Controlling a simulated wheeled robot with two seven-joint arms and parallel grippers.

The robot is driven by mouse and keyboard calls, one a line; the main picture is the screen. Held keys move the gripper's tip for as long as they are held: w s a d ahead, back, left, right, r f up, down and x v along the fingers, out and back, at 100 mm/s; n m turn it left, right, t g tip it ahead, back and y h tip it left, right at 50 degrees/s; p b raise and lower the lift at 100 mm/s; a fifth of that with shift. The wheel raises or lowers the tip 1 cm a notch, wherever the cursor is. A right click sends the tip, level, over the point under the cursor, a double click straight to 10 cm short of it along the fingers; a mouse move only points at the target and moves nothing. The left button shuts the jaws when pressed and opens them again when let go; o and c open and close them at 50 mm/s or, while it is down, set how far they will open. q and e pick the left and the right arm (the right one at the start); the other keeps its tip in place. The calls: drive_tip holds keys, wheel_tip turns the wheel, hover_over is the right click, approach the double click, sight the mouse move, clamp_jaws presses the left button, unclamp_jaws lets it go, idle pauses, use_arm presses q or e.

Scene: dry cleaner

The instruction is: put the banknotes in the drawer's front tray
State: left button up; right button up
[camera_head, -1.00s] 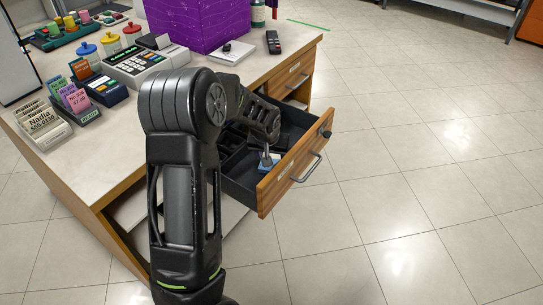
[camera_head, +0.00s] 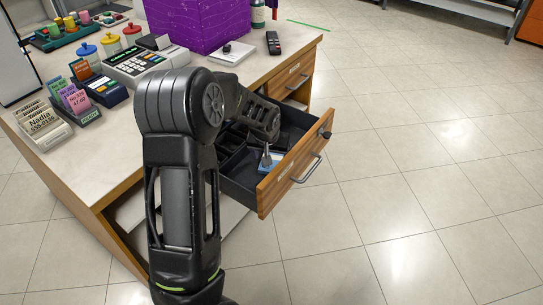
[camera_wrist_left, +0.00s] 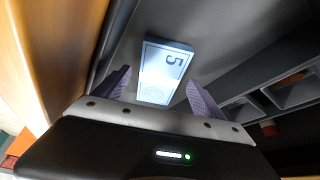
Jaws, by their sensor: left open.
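The banknotes (camera_wrist_left: 165,72), a pale blue-white stack marked 5, lie on the dark floor of the open drawer's front tray (camera_wrist_left: 215,45), just behind the wooden drawer front. In the head view a blue part of the banknotes (camera_head: 276,167) shows beside my fingers. My left gripper (camera_wrist_left: 161,95) is open, with one purplish finger on each side of the stack's near end. In the head view my left gripper (camera_head: 266,160) points down into the drawer (camera_head: 236,187). Whether the fingers touch the stack cannot be told. My right gripper is out of view.
The drawer's wooden front (camera_head: 297,172) stands out from the counter, with smaller dark compartments (camera_wrist_left: 290,90) deeper inside. The counter top holds a cash register (camera_head: 140,66), a purple box (camera_head: 195,22) and ticket holders (camera_head: 72,102). The tiled floor right of the drawer is clear.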

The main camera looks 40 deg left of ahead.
use_arm(q)
drive_tip(key=p+v, duration=0.1)
drive_tip(key=v, duration=1)
drive_tip(key=shift+s+r, duration=0.1)
drive_tip(key=shift+s, duration=0.05)
idle(1.0)
